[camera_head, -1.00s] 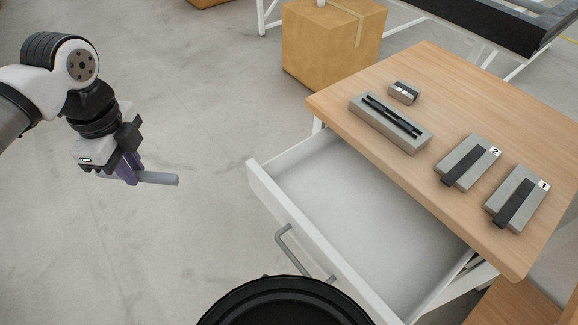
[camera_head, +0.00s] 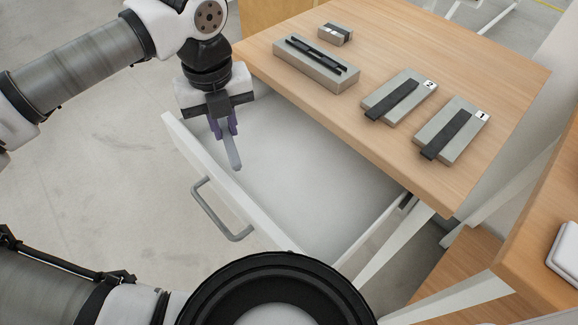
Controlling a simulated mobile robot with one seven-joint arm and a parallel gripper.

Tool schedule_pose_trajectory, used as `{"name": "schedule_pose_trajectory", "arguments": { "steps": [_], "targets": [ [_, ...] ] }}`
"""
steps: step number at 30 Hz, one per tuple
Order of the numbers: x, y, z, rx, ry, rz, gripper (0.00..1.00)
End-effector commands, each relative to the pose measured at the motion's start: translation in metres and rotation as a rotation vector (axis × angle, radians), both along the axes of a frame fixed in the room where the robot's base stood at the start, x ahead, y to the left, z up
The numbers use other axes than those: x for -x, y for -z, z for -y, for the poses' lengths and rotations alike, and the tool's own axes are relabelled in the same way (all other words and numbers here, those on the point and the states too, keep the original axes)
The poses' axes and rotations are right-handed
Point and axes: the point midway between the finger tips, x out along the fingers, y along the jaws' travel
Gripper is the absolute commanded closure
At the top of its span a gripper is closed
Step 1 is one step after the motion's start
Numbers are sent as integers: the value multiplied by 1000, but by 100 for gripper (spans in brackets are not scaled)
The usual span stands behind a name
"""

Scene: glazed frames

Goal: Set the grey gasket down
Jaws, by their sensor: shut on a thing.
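My gripper (camera_head: 226,130) is shut on the grey gasket (camera_head: 233,153), a thin grey strip that hangs down from between the purple fingers. Its upper part is hidden by the fingers. In the picture the gripper and gasket lie over the left end of the open white drawer (camera_head: 290,165), near its front panel. I cannot tell how high above the drawer floor the gasket is. The drawer's inside looks empty.
The wooden table (camera_head: 455,75) stands above the drawer. On it are a grey block with black strips (camera_head: 318,75), a small block (camera_head: 336,34), and two grey blocks marked 2 (camera_head: 400,100) and 1 (camera_head: 455,135). A drawer handle (camera_head: 222,215) sticks out in front.

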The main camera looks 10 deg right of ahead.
Motion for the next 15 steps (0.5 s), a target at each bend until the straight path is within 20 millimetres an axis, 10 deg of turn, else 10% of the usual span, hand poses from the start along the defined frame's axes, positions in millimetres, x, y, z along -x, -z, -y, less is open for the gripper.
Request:
{"name": "schedule_pose_trajectory", "arguments": {
  "steps": [6, 15],
  "targets": [
    [24, 58, 110, -8, 702, 0, 100],
    [55, 81, 167, -11, 1159, -3, 100]
  ]
}}
